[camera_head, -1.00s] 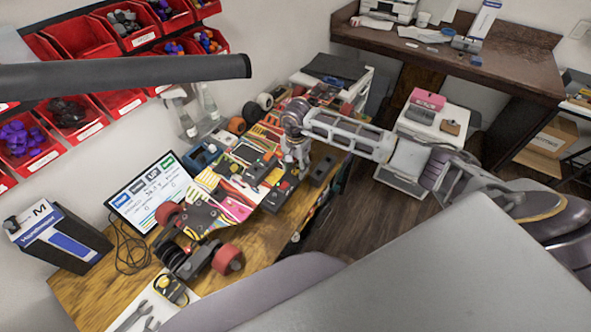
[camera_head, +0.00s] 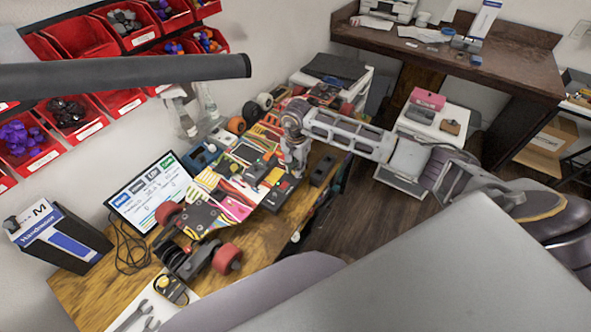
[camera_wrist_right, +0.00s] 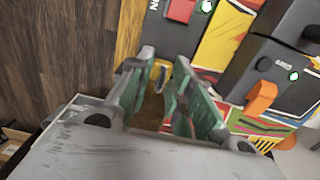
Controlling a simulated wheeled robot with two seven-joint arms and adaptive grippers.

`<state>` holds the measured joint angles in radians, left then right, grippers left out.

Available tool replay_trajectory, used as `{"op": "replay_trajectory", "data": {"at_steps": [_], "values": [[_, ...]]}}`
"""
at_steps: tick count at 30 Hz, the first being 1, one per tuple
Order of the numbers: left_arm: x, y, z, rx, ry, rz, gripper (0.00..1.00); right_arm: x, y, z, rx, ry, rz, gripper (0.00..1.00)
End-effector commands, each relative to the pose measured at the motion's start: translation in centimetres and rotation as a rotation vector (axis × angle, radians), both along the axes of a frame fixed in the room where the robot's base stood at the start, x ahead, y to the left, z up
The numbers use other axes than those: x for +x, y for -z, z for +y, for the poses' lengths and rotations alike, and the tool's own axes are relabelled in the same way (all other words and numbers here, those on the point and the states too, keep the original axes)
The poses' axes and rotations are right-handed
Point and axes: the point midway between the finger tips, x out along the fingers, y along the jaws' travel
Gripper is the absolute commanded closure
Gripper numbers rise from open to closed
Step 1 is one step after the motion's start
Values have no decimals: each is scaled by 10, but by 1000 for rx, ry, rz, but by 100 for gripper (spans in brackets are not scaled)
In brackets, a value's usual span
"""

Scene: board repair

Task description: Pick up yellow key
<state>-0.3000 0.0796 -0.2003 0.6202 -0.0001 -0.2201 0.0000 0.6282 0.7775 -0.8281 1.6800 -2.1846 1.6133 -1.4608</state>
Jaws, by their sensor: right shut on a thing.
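My right gripper (camera_head: 294,168) is over the far part of the workbench, beside the dark boxes on the colourful board. In the right wrist view, my right gripper (camera_wrist_right: 165,88) has its green-padded fingers closed in on a small yellowish piece (camera_wrist_right: 159,74), likely the yellow key, mostly hidden between them. In that view a dark box with a red key (camera_wrist_right: 181,10) lies beyond the fingertips. Another dark box with an orange key (camera_wrist_right: 261,97) lies to the right. My left gripper is not in view.
The wooden workbench (camera_head: 80,297) also holds a tablet (camera_head: 150,190), red-wheeled trucks (camera_head: 228,260) and wrenches (camera_head: 135,318). Red bins (camera_head: 80,35) hang on the wall. A small dark block (camera_head: 323,170) lies near the bench's right edge. Open floor (camera_head: 350,225) is to the right.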

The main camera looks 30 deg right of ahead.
Motion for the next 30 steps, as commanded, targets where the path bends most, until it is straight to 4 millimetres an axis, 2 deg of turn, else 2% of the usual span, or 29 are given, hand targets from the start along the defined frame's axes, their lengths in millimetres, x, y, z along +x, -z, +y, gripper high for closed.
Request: {"op": "replay_trajectory", "data": {"at_steps": [5, 11, 24, 30], "values": [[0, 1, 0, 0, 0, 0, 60, 0, -2, 0, 0, 0, -1, 100], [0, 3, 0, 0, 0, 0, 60, 1, -14, -1, 0, 1, -4, 100], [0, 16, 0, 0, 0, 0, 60, 1, -72, 0, 0, 0, -4, 100], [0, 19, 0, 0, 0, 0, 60, 1, -92, 0, 0, 0, -2, 100]]}}
